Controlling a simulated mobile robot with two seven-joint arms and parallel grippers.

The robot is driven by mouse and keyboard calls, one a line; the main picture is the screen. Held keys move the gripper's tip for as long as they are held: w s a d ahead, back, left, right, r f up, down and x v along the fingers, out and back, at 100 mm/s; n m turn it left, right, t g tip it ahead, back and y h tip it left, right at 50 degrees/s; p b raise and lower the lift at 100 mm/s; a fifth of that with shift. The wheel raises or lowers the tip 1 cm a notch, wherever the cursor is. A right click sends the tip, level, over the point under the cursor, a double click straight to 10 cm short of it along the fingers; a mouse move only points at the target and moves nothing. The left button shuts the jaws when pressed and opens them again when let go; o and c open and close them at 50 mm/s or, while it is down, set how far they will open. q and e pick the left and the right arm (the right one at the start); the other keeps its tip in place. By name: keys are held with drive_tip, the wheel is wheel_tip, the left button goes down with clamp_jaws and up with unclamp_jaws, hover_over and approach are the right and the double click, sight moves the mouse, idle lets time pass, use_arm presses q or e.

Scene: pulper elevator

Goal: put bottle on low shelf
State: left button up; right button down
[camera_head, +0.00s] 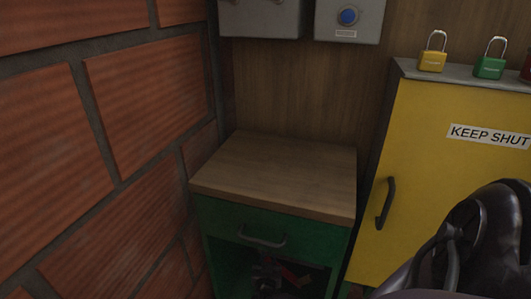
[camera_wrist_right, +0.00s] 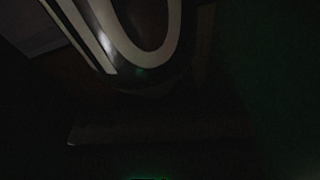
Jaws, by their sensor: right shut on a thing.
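My right gripper (camera_head: 490,240) and its arm show dark at the lower right of the head view, in front of the yellow cabinet; the fingertips are hard to make out. In the very dark right wrist view, a dark rounded thing with bold white curved marks, which looks like the bottle (camera_wrist_right: 140,45), fills the top middle, and the gripper is shut on it. The low shelf appears to be the open space of the green cabinet (camera_head: 219,250), under its drawer; red and dark items (camera_head: 285,275) lie inside. My left gripper is not in view.
The cabinet's wooden top (camera_head: 280,170) is bare. A brick wall (camera_head: 80,150) stands close on the left. A yellow cabinet (camera_head: 430,130) marked KEEP SHUT stands on the right, with padlocks (camera_head: 432,60) on top. A drawer handle (camera_head: 263,240) juts out above the opening.

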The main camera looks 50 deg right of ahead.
wheel_tip(320, 180, down, 4)
drive_tip(key=shift+b, duration=0.95)
drive_tip(key=shift+r, duration=0.1)
drive_tip(key=shift+f, duration=0.2)
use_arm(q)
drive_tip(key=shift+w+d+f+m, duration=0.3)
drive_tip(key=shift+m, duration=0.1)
use_arm(e)
drive_tip(key=c, duration=0.9)
unclamp_jaws()
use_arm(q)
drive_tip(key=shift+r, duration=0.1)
use_arm(e)
drive_tip(key=shift+o, duration=0.2)
drive_tip(key=shift+r, duration=0.1)
